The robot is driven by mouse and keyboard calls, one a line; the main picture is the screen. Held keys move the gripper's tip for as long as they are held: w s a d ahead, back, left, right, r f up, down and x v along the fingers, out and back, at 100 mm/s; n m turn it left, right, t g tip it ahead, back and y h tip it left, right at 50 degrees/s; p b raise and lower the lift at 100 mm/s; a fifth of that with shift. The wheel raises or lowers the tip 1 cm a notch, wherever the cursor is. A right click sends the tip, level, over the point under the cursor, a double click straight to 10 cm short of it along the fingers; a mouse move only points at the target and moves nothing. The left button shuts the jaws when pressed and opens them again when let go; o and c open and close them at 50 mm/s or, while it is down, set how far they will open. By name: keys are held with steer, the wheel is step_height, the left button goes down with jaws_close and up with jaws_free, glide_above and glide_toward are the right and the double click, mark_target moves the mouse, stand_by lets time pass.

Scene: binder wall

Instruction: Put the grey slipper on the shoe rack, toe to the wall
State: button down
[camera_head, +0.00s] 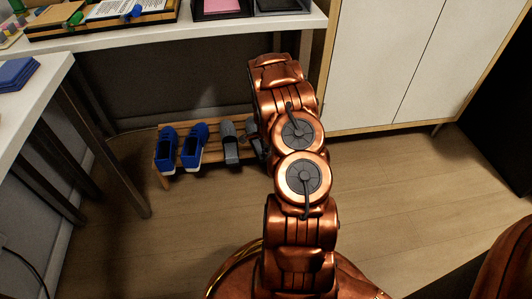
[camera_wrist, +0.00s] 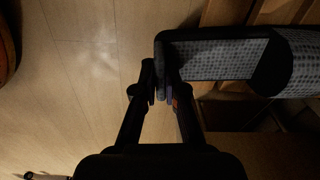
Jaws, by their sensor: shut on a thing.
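The grey slipper (camera_wrist: 215,58) fills the upper right of the wrist view. Its patterned open part is at left and its rounded toe (camera_wrist: 303,65) is at right. My gripper (camera_wrist: 163,78) is shut on its near edge, one finger on each side. The slipper is over or on the slats of the wooden shoe rack (camera_wrist: 215,12); I cannot tell if it touches. In the head view the shoe rack (camera_head: 168,181) stands low against the wall. One grey slipper (camera_head: 230,143) sits there, and a grey shape beside it is partly hidden by my arm.
Two blue shoes (camera_head: 166,148) (camera_head: 193,146) stand at the rack's left. A white desk (camera_head: 190,38) overhangs the rack, and a side table (camera_head: 30,75) with metal legs is at left. A white cabinet (camera_head: 375,60) stands at right. Floor in front is clear.

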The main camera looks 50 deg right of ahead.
stand_by(0.4)
steer(key=c, duration=1.2)
jaws_free()
steer(key=shift+r, duration=0.1)
step_height(320, 180, up, 12)
steer(key=shift+s+a+f, duration=0.1)
stand_by(0.4)
